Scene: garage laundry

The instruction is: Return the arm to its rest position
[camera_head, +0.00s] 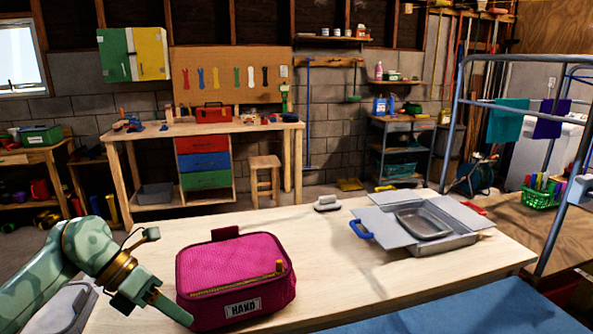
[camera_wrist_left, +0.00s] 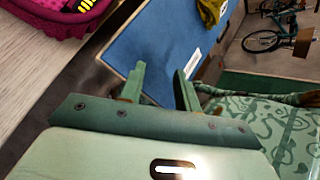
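My left gripper (camera_head: 160,276) is at the lower left in the head view, beside the left side of a pink bag (camera_head: 235,278). Its two fingers are spread with nothing between them. In the left wrist view the gripper (camera_wrist_left: 158,88) also shows its fingers apart and empty, above a blue surface (camera_wrist_left: 165,35). The pink bag stands upright on the wooden table (camera_head: 320,255), with a label on its front. Its edge shows at the top left in the left wrist view (camera_wrist_left: 60,15). My right gripper is not in view.
A grey tray with open flaps (camera_head: 450,243) and a blue handle stands on the table's right part. A small brush-like thing (camera_head: 327,203) lies near the back edge. A grey object (camera_head: 72,308) is under my left arm. A metal rack (camera_head: 455,125) stands at right.

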